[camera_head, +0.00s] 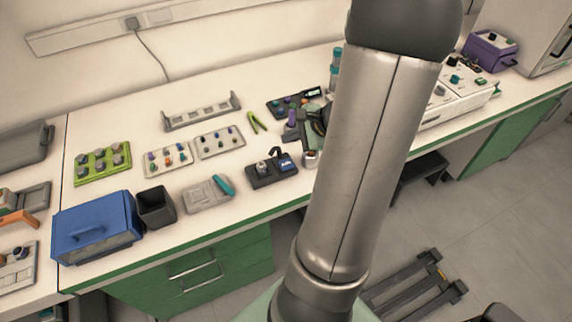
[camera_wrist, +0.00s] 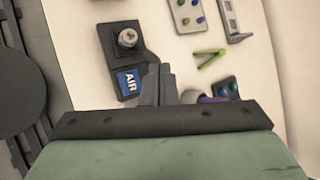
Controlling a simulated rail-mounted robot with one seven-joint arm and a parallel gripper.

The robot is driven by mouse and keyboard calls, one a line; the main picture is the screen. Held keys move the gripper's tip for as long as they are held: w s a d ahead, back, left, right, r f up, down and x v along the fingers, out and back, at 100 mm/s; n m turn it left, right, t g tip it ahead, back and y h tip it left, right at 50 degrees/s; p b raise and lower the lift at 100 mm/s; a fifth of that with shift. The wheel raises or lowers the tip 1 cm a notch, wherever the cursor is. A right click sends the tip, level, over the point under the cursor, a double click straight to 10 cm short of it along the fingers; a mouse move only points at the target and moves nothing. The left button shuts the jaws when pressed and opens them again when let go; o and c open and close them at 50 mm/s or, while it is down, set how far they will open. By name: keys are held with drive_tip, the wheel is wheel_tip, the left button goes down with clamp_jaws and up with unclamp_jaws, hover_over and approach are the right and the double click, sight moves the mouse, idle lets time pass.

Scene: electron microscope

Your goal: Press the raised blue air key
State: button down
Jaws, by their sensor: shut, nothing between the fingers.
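The blue air key (camera_wrist: 128,83), marked "AIR" in white, sits on a small black unit (camera_wrist: 107,48) with a metal knob (camera_wrist: 127,38). In the head view the blue key (camera_head: 284,163) is at the right end of the black unit (camera_head: 260,181), near the bench's front edge. My gripper (camera_wrist: 160,72) is shut and empty. In the wrist view its fingers show just right of the key and cover part of the unit's right side. I cannot tell the height of the fingertips above the key or whether they touch anything. My arm covers much of the head view's middle.
A grey tray with a teal tool (camera_head: 208,194) lies left of the unit. Behind are trays of colored pegs (camera_head: 168,157), green tweezers (camera_head: 256,123) and a grey rack (camera_head: 202,111). A black cup (camera_head: 155,206) and blue box (camera_head: 96,228) stand further left.

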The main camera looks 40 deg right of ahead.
drive_tip(key=b, duration=0.4)
hover_over(290, 164)
wheel_tip(290, 164, down, 6)
drive_tip(key=shift+f, duration=0.25)
drive_tip(key=shift+f+b, duration=0.5)
drive_tip(key=shift+b, duration=0.2)
drive_tip(key=shift+f, duration=0.1)
idle(0.9)
drive_tip(key=shift+f+b, duration=0.35)
drive_tip(key=shift+b, duration=0.2)
drive_tip(key=shift+f+b, duration=0.65)
drive_tip(key=shift+b, duration=0.05)
idle(0.6)
drive_tip(key=shift+r, duration=0.1)
drive_tip(key=shift+r+p, duration=0.75)
drive_tip(key=shift+r, duration=0.25)
drive_tip(key=shift+r+p, duration=1.75)
drive_tip(key=shift+r, duration=0.75)
